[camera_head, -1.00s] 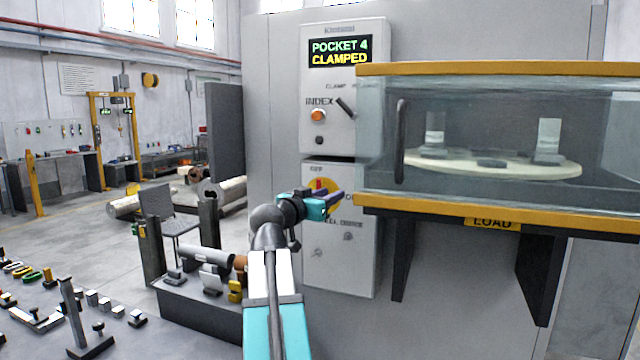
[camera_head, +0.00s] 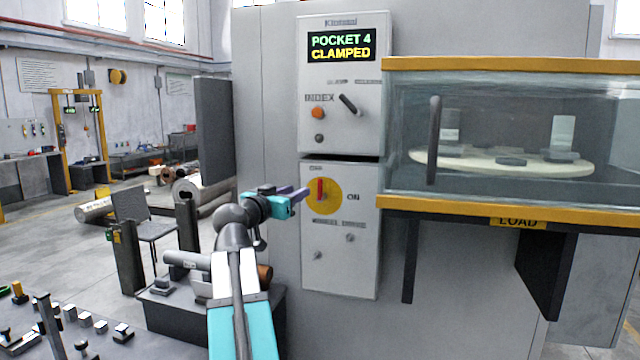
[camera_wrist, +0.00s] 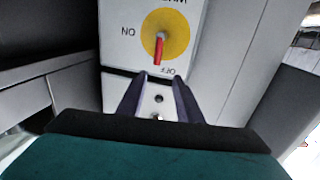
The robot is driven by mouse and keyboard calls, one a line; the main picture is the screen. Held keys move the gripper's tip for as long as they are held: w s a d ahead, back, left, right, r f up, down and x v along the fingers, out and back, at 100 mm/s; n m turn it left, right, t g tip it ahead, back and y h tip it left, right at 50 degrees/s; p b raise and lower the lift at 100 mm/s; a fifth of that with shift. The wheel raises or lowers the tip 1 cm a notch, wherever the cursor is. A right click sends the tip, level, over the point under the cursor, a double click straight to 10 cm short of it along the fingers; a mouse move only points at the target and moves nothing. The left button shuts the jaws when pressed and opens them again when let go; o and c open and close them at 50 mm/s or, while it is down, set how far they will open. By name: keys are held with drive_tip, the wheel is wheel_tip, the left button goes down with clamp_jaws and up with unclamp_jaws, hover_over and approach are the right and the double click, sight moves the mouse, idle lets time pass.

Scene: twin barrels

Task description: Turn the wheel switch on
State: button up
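The wheel switch is a red handle (camera_head: 320,189) on a yellow disc (camera_head: 333,201), on the lower grey panel of the machine. Its handle stands upright, pointing at the OFF label above it, with ON to the right. In the wrist view, seen upside down, the red handle (camera_wrist: 159,48) points down toward OFF on the yellow disc (camera_wrist: 178,38). My gripper (camera_head: 303,192) is just left of the handle in the head view. In the wrist view my gripper (camera_wrist: 159,82) has its two fingers apart with nothing between them, and the handle lies beyond the fingertips.
The upper panel has a display (camera_head: 341,48) reading POCKET 4 CLAMPED, an orange button (camera_head: 318,113) and a black lever (camera_head: 349,104). A glazed enclosure with a yellow lower ledge (camera_head: 520,213) juts out to the right. A dark bench with cylinders stands below left.

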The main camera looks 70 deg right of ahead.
sight(319, 183)
drive_tip(key=shift+s+d, duration=0.15)
drive_tip(key=shift+s, duration=0.1)
drive_tip(key=d+p, duration=0.1)
drive_tip(key=d, duration=0.3)
drive_tip(key=s+d+p, duration=0.1)
drive_tip(key=d, duration=0.3)
drive_tip(key=d+p, duration=0.1)
drive_tip(key=d, duration=0.2)
drive_tip(key=shift+s+d+r+p, duration=0.15)
drive_tip(key=shift+s+d+p, duration=0.15)
drive_tip(key=shift+d+p, duration=0.1)
drive_tip(key=shift+s+d, duration=0.1)
drive_tip(key=shift+d, duration=0.85)
